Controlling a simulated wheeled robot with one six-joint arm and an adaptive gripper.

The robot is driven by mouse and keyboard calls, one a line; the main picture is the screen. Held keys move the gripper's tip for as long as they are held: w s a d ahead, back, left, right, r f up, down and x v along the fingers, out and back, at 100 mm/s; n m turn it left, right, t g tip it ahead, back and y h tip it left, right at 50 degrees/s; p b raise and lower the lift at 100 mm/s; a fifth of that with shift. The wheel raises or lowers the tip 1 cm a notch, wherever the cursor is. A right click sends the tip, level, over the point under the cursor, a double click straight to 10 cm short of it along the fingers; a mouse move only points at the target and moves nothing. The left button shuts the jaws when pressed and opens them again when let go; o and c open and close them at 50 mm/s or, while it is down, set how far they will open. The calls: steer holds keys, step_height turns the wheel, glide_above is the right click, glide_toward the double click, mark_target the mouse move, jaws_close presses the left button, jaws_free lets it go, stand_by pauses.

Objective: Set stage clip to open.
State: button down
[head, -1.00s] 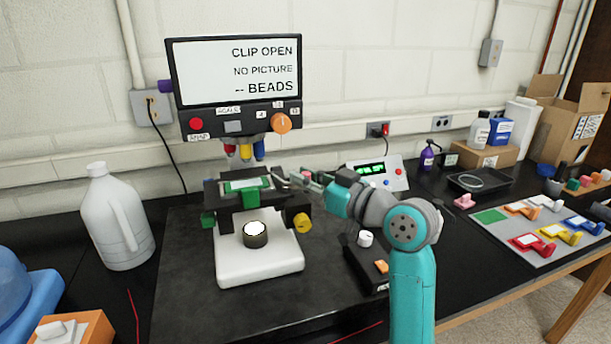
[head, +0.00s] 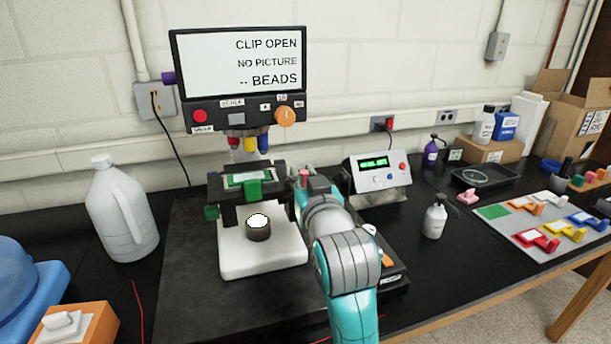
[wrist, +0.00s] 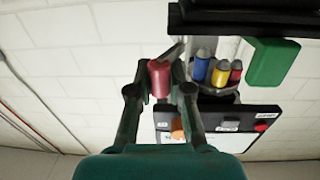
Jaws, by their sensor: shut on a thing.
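My gripper (wrist: 162,70) is shut on a red-pink knob (wrist: 160,82) in the wrist view, one finger on each side. A metal lever runs from behind the knob towards the dark stage. I take the knob to be the stage clip's handle; it also shows in the head view (head: 303,176) at the right end of the black stage (head: 228,214). A slide with a green border (head: 245,178) lies on the stage. The screen (head: 240,70) reads "CLIP OPEN", "NO PICTURE" and "-- BEADS". My arm hides the fingers and the stage's right side in the head view.
Coloured objectives (head: 249,145) hang just above the stage. A meter box (head: 379,176) and a white bottle (head: 435,217) stand to the right of my arm. A white jug (head: 120,210) stands at left. Coloured tools lie on a grey mat (head: 510,222) at far right.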

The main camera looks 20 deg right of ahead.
steer(key=shift+h, duration=0.3)
steer(key=c, duration=1)
jaws_free()
steer(key=shift+c, duration=0.2)
steer(key=s, duration=0.7)
steer(key=shift+s+a, duration=0.25)
steer(key=shift+a, duration=0.1)
